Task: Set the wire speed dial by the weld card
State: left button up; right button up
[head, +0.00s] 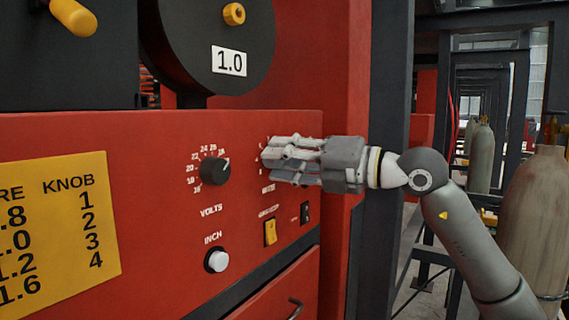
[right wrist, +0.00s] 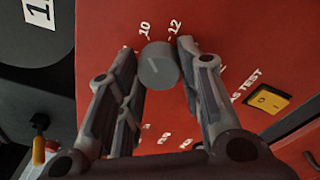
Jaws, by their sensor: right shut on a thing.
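My right gripper (head: 270,157) reaches in from the right to the red welder panel (head: 140,140), over the "WIRE" label. In the right wrist view its fingers (right wrist: 158,50) are shut on the sides of a round grey wire speed dial (right wrist: 160,68). White numbers "10" and "12" show beside it; its pointer is not clear. The yellow weld card (head: 62,290) pairs wire 1.0 with knob 2. The spool label (head: 229,61) reads "1.0". My left gripper is out of view.
A black volts knob (head: 214,171) sits left of my right gripper. Below are a white inch button (head: 216,261), a yellow gas test switch (head: 270,232) and a small black switch (head: 305,212). A dark post (head: 388,110) stands behind my wrist. Gas cylinders (head: 533,210) stand right.

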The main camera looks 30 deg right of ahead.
jog(key=shift+a+f+m+t+b, duration=0.1)
jog(key=shift+m+t+b, duration=0.2)
jog(key=shift+m, duration=1.9)
jog(key=shift+m+t+b, duration=0.2)
jog(key=shift+m+b, duration=0.1)
jog(key=shift+m, duration=1.9)
jog(key=o, duration=1)
jog(key=shift+o, duration=0.2)
jog(key=shift+s, duration=0.1)
